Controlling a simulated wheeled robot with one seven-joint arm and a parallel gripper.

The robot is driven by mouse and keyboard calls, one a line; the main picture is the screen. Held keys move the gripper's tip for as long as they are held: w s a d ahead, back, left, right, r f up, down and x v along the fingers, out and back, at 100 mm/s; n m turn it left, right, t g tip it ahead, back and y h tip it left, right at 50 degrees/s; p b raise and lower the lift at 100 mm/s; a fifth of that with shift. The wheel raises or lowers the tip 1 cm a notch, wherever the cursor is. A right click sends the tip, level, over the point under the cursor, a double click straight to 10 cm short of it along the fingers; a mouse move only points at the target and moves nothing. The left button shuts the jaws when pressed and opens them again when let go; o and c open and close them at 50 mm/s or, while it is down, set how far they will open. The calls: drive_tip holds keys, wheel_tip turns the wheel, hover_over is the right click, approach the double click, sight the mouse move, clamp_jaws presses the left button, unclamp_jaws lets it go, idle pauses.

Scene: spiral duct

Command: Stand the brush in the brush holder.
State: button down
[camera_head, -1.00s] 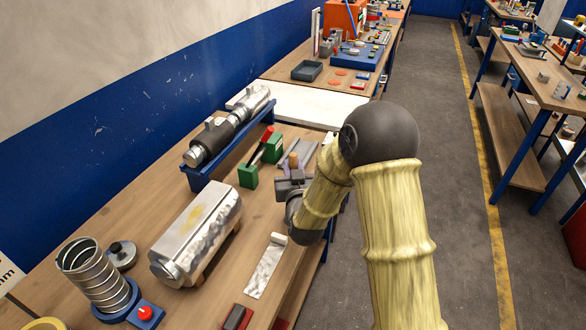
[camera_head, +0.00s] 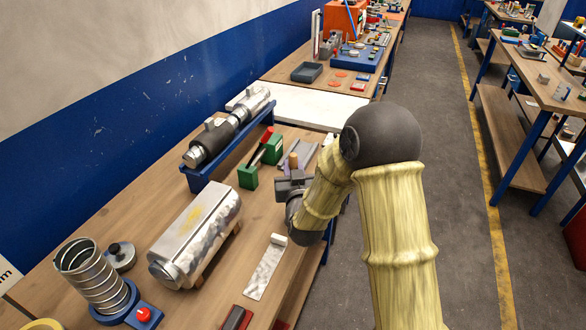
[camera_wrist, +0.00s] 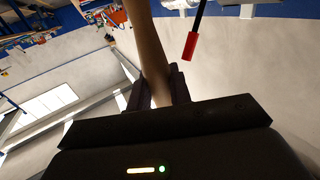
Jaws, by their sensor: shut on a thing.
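My gripper (camera_head: 293,182) is over the right part of the near bench, its jaws shut on a wooden handle, which I take to be the brush. The top of the brush (camera_head: 293,160) shows just above the jaws in the head view. In the wrist view the brush (camera_wrist: 150,45) is a long brown handle between the fingers (camera_wrist: 155,88). Its bristles are not seen. A lilac-grey forked piece (camera_head: 306,152) lies just behind the gripper. I cannot tell whether it is the brush holder; no other thing is clearly one.
A green stand (camera_head: 248,177) with a red-handled tool (camera_head: 268,134) is close to the left of the gripper. A silver wrapped duct (camera_head: 200,232), a spiral duct (camera_head: 95,278) and a blue rack (camera_head: 230,150) fill the bench's left. A white-ended strip (camera_head: 265,272) lies in front.

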drive_tip(key=shift+f+b, duration=3.55)
drive_tip(key=shift+b, duration=0.25)
drive_tip(key=c, duration=1.2)
unclamp_jaws()
drive_tip(key=s+d+b, duration=0.1)
drive_tip(key=s+b, duration=0.3)
drive_tip(key=s, duration=0.5)
drive_tip(key=shift+d+f+b, duration=0.15)
drive_tip(key=shift+d+b, duration=0.15)
drive_tip(key=shift+b, duration=0.45)
drive_tip(key=shift+s+d+b, duration=0.1)
drive_tip(key=shift+s+b, duration=0.1)
drive_tip(key=shift+b, duration=0.7)
